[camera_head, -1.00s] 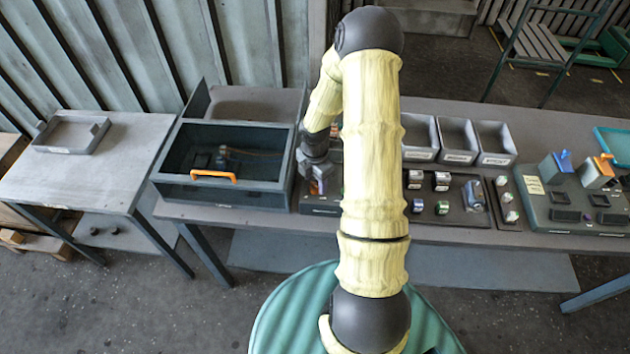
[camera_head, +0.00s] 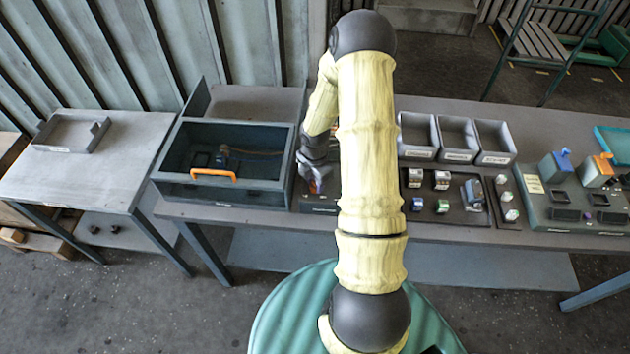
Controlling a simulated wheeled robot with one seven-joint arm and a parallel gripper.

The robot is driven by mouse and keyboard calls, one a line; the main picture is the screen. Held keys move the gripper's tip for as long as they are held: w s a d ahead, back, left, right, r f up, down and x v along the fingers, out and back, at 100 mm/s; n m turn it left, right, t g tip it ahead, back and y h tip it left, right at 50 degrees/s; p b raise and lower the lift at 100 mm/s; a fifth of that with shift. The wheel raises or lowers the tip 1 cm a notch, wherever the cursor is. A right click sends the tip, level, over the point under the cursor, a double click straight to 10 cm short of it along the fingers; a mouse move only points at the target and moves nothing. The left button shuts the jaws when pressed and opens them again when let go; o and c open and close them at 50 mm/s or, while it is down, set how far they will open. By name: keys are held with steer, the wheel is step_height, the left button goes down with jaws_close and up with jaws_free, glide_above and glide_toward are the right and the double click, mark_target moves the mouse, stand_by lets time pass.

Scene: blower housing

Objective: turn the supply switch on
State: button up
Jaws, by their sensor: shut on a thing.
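My gripper (camera_head: 317,184) points down over a dark low unit (camera_head: 318,206) on the long bench, just right of the open housing box (camera_head: 222,192). Its fingers are small and partly hidden by the wrist. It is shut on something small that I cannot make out. No switch is clearly visible at the fingertips; the forearm covers the right part of that unit. I cannot tell whether either is the supply switch.
The housing box has an orange handle (camera_head: 214,173) on its front edge. Three grey bins (camera_head: 455,138) stand behind a dark tray (camera_head: 448,211) with several small parts. A side table (camera_head: 95,175) at left carries a shallow grey tray (camera_head: 72,133).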

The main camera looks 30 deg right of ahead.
steer(key=shift+m, duration=0.4)
steer(key=m+b, duration=0.1)
steer(key=m, duration=0.2)
steer(key=m+b, duration=0.1)
steer(key=m, duration=0.4)
steer(key=m+b, duration=0.1)
steer(key=m, duration=0.3)
steer(key=shift+b, duration=0.35)
steer(key=m+b, duration=0.1)
steer(key=m, duration=0.3)
steer(key=shift+m, duration=0.4)
steer(key=o, duration=1)
steer(key=shift+r, duration=0.1)
